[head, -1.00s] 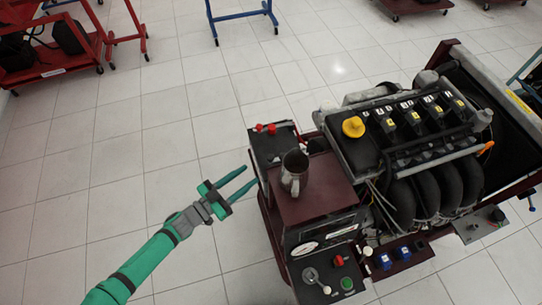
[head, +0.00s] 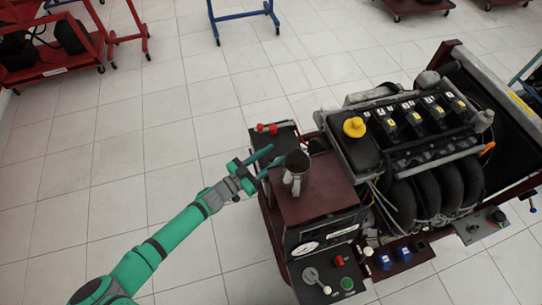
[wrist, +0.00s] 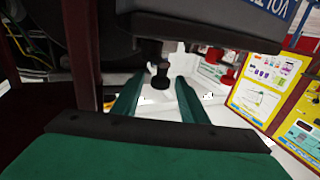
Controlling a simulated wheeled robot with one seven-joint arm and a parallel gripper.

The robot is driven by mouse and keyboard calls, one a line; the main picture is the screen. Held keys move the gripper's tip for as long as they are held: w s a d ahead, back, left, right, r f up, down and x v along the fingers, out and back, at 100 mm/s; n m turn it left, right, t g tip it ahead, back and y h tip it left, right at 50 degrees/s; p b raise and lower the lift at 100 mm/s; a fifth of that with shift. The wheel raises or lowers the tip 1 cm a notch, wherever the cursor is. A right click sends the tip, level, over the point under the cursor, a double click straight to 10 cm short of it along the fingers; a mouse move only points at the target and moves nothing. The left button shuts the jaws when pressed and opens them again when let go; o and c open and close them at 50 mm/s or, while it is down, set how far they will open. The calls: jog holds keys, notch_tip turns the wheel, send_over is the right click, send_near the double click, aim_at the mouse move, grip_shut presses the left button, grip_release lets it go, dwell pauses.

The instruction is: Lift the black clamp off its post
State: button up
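My gripper (head: 277,153) is open, with its two green fingers reaching over the near edge of the trainer stand, close to the metal jug. In the wrist view my fingers (wrist: 160,88) are apart. A small dark piece on a short stem (wrist: 160,75) shows between and beyond the fingertips, under a grey body with lettering. It looks like the black clamp on its post, but I cannot be sure. Contact with the fingers is not visible. In the head view I cannot make out the black clamp; red fittings (head: 267,128) sit on the dark box behind my fingers.
The metal jug (head: 297,171) stands on the dark red stand top (head: 318,190), right beside my fingertips. The engine (head: 405,145) fills the stand to the right. A control panel (head: 330,276) is at the front.

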grip_shut()
jog(key=shift+w+d+r, duration=0.1)
jog(key=shift+d+r, duration=0.15)
jog(key=shift+r, duration=0.35)
jog(key=shift+w+d+r, duration=0.1)
jog(key=shift+d+r, duration=0.15)
jog(key=shift+r, duration=0.35)
jog(key=shift+w+d+r, duration=0.1)
jog(key=shift+d+r, duration=0.15)
jog(key=shift+r, duration=0.35)
grip_release()
jog(key=shift+f, duration=0.1)
jog(key=shift+s+a, duration=0.3)
jog(key=shift+a, duration=0.15)
jog(key=v, duration=0.9)
jog(key=shift+s+a, duration=0.25)
jog(key=shift+s, duration=0.1)
